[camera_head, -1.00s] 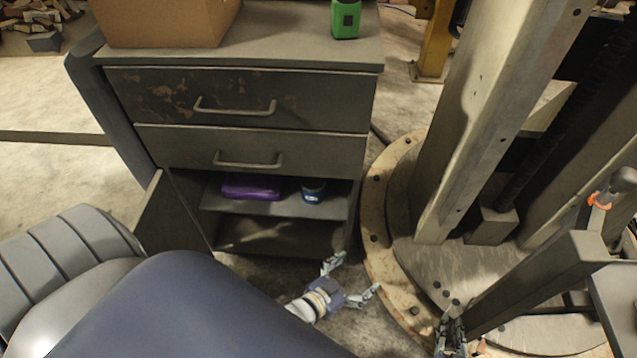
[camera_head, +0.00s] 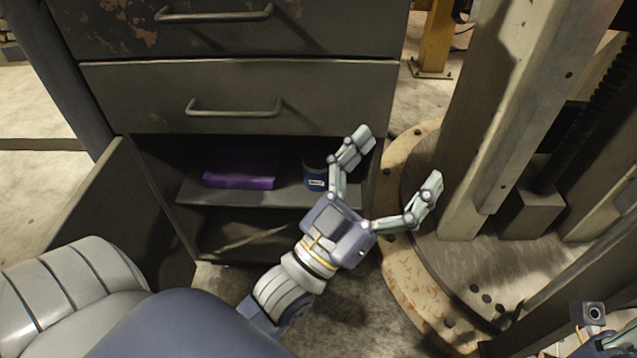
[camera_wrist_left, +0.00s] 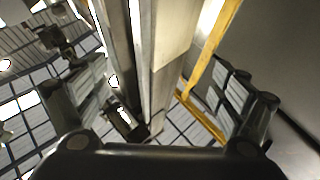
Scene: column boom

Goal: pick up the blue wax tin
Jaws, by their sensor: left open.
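The blue wax tin (camera_head: 315,178) is a small dark blue can with a light label. It stands on the upper shelf of the open cabinet compartment, and my left gripper's near finger partly covers its right side in the head view. My left gripper (camera_head: 397,165) is open with nothing between its fingers, in front of the cabinet's right side and pointing up and right, away from the tin. In the left wrist view the open fingers (camera_wrist_left: 168,105) frame a column, and the tin is not seen. In the head view a small part of my right arm may show at the bottom right corner; its fingers cannot be made out.
A purple case (camera_head: 240,180) lies left of the tin on the shelf (camera_head: 245,198). Two closed drawers with handles (camera_head: 234,110) are above. The cabinet door (camera_head: 125,205) hangs open at left. A column (camera_head: 490,120) on a round base plate (camera_head: 400,270) stands right.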

